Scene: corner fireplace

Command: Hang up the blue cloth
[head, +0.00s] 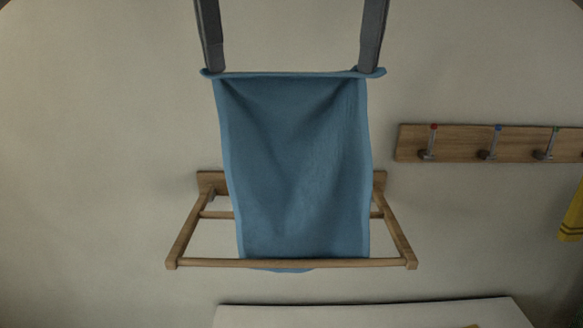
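The blue cloth (295,160) hangs spread out, its top edge nearly level and its lower part reaching the wooden wall rack (195,263). My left gripper (214,71) is at the cloth's top left corner and my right gripper (368,71) at its top right corner. Both appear shut on the cloth, though the fingertips are partly hidden by it. The rack's front bar crosses in front of the cloth near its bottom edge, which shows just below the bar. The cloth covers the middle of the rack's rear bar and back board.
A wooden peg rail (409,143) with several hooks with coloured tips is on the wall at right. A yellow cloth (573,215) hangs at the right edge. A pale surface (270,317) lies below the rack. The wall at left is bare.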

